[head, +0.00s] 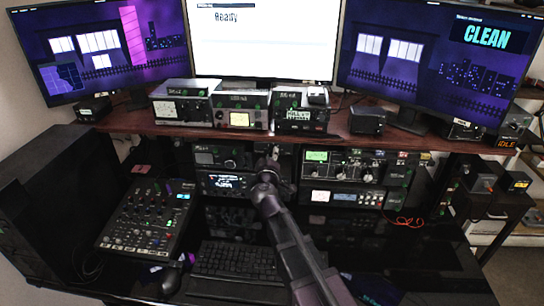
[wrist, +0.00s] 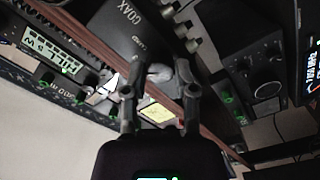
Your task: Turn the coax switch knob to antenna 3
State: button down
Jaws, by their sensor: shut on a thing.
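The coax switch is a dark box marked COAX (wrist: 128,22) at the top of the wrist view. Its grey rounded knob (wrist: 159,73) sits between the two fingers of my gripper (wrist: 160,80), which is shut on it. I cannot read any antenna number or see clearly where the knob points. In the head view my gripper (head: 268,167) is just under the shelf's front edge, in the gap between the left and right radio stacks. My gripper and arm hide the coax switch's knob there.
Radios (head: 222,183) stand left of my gripper and a stack of units (head: 345,170) stands right. The wooden shelf (head: 350,133) runs close above, carrying meters and monitors. A mixer (head: 147,215) and keyboard (head: 237,262) lie on the desk below.

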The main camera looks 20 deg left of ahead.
jog(key=shift+w+m, duration=0.1)
jog(key=shift+m, duration=0.3)
jog(key=shift+c, duration=2)
grip_release()
jog(key=v, duration=1.2)
